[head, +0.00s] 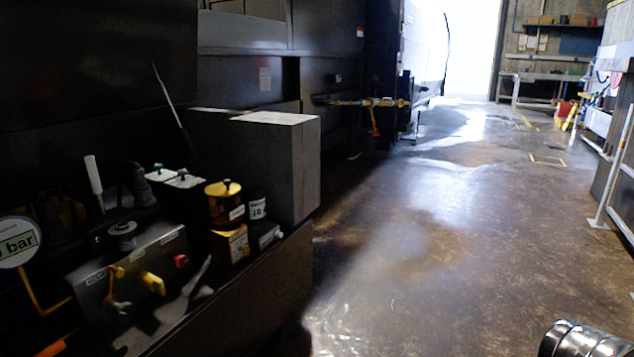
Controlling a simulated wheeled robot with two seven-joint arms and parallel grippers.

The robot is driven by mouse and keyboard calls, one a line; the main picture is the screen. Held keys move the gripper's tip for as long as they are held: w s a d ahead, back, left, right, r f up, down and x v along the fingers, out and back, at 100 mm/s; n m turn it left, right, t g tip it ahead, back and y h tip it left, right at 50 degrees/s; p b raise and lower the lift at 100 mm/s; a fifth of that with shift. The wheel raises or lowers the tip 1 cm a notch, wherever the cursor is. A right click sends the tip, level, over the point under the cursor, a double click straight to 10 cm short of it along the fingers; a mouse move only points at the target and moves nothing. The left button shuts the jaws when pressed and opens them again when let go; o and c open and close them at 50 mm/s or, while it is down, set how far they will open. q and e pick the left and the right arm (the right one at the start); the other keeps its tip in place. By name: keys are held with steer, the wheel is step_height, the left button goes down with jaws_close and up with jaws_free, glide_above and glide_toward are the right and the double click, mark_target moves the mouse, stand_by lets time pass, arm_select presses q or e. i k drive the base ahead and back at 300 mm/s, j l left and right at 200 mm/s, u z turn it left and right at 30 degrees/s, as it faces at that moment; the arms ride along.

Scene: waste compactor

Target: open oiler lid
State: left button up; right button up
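The likely oiler (226,212) is an amber cylinder among the fittings at lower left, in the head view. Its round yellow lid (223,188) has a small knob on top and appears to sit flat on the body, so it looks shut. A yellow box with a label is directly below it. Neither of my grippers shows in the head view. A silvery cylindrical piece at the bottom right corner seems to be part of my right arm, well apart from the oiler.
A grey box (290,168) stands right behind the oiler. A white-labelled cylinder (257,209) is close on its right, and grey-capped fittings (184,180) are on its left. A control block (135,268) with yellow levers is in front. The floor (430,255) to the right is open.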

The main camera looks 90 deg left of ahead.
mark_target(227, 188)
steer(key=u, duration=3.45)
